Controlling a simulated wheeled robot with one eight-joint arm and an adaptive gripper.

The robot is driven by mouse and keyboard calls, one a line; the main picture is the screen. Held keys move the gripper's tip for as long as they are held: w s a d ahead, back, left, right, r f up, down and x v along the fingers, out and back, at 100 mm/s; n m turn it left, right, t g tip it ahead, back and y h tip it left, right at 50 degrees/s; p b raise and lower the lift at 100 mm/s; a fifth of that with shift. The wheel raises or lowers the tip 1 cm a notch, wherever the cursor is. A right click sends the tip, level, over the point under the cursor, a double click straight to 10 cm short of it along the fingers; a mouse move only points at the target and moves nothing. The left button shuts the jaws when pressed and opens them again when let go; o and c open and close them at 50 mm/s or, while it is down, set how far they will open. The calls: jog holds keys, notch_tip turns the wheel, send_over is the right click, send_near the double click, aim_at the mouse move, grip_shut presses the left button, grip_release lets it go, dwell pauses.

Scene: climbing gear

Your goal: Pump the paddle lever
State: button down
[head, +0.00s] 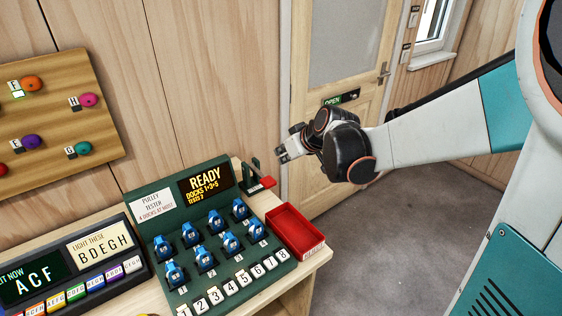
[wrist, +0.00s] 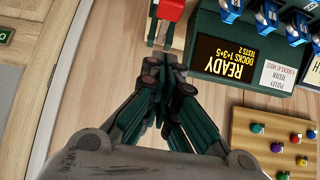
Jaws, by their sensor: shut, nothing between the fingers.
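The paddle lever (head: 262,184) has a red flat paddle on a dark bracket at the back right corner of the green pulley tester (head: 142,197). In the wrist view the red paddle (wrist: 172,9) is at the top edge, partly cut off, just beyond my fingertips. My gripper (head: 281,155) is shut and empty, in the air above and to the right of the lever in the head view. Its closed fingers (wrist: 164,68) show in the wrist view, apart from the paddle as far as I can tell. The tester's display (head: 205,183) reads READY, DOCKS 1+3+5, TESTS 2.
Several blue pulleys (head: 206,260) sit on the tester above white numbered keys. A red open tray (head: 292,229) stands at its right. A lit panel (head: 98,247) is at left, a board with coloured holds (head: 50,110) on the wall, and a door (head: 340,70) behind my arm.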

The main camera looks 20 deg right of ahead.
jog(key=b, duration=0.3)
send_over(271, 181)
jog(key=f, duration=0.6)
jog(key=shift+s+f, duration=0.3)
jog(key=shift+f, duration=0.1)
jog(key=shift+w+a+f+b, duration=0.1)
jog(key=shift+w+f+b, duration=0.1)
jog(key=shift+f+b, duration=0.35)
jog(key=shift+w+a+f+b, duration=0.1)
jog(key=shift+w+f+b, duration=0.1)
jog(key=shift+f, duration=0.5)
jog(key=shift+s+d+f+b, duration=0.15)
jog(key=shift+f+b, duration=0.2)
jog(key=shift+f, duration=0.5)
